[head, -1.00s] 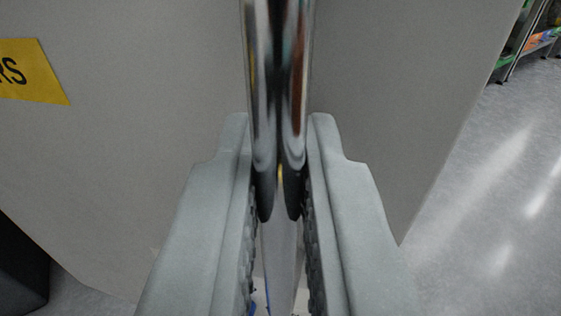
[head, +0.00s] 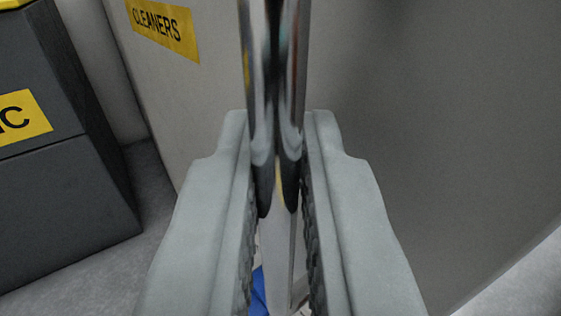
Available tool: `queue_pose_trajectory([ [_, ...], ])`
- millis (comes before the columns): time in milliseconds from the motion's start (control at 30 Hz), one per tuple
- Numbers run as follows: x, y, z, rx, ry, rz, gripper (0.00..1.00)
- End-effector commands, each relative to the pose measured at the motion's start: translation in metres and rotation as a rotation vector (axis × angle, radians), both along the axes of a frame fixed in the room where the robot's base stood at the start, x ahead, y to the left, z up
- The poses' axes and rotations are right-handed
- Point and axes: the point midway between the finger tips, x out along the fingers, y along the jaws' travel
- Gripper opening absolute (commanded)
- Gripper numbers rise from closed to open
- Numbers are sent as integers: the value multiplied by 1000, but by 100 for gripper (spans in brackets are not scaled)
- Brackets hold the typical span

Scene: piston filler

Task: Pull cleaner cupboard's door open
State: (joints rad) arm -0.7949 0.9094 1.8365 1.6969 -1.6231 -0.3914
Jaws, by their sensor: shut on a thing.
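The cleaner cupboard shows as pale grey panels, with a yellow CLEANERS label (head: 165,28) on the lighter panel (head: 200,95) at upper left. A darker grey panel (head: 440,130) fills the right side. A shiny chrome bar handle (head: 272,75) runs upright down the middle. My gripper (head: 277,135) is shut on the handle, with one grey finger on each side of it. The handle hides where the two panels meet, so I cannot tell how far the door stands open. Small white and blue patches show low between the fingers.
Grey floor (head: 150,240) shows below the bin and at the lower right corner.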

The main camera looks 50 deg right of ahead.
Motion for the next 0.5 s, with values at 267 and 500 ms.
queue_pose_trajectory([
  [267,2,4,0,1,-1,0,0],
  [500,2,3,0,1,-1,-1,20],
])
